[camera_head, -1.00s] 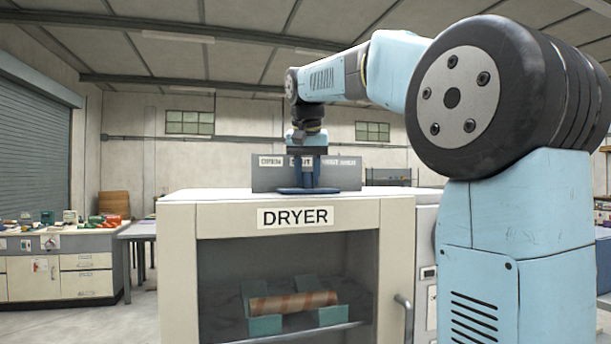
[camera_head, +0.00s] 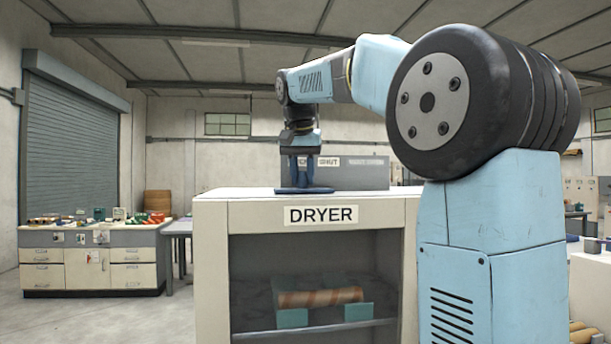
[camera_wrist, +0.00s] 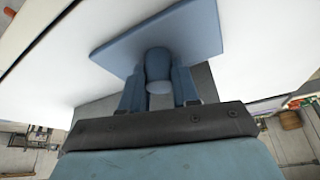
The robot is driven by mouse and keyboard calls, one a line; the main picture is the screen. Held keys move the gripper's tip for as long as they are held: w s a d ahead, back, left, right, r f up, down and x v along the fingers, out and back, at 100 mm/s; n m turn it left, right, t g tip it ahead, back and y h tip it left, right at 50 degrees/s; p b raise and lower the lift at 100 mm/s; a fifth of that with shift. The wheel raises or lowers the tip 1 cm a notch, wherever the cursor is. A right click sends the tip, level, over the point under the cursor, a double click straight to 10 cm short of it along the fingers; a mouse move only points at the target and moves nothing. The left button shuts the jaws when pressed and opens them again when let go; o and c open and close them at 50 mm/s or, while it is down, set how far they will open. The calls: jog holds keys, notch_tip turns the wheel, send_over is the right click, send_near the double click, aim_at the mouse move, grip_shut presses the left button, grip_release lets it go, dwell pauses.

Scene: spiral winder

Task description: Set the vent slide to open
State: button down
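The vent slide (camera_head: 304,190) is a flat blue plate with an upright knob, on the white top of the dryer (camera_head: 213,215). My gripper (camera_head: 303,172) points down onto it. In the wrist view the rounded blue knob (camera_wrist: 158,65) stands between the two fingers of my gripper (camera_wrist: 157,88), which close on its sides. A grey label panel (camera_head: 365,175) stands behind the slide. The slide is in front of the panel's left label, which my gripper partly hides. The middle label appears to read SHUT; the right label is too small to read.
The dryer front carries a DRYER sign (camera_head: 321,215), and a striped roll (camera_head: 320,297) rests on teal supports inside. A workbench (camera_head: 92,258) with small items stands at the left.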

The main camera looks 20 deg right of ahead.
jog(key=c, duration=1.1)
grip_release()
jog(key=shift+s+a+f, duration=0.1)
jog(key=shift+a+f, duration=0.05)
jog(key=shift+a, duration=0.3)
jog(key=shift+o, duration=1.4)
jog(key=shift+d, duration=0.1)
jog(key=v, duration=1.3)
jog(key=shift+r, duration=0.4)
jog(key=shift+s+f, duration=0.1)
jog(key=shift+s, duration=0.05)
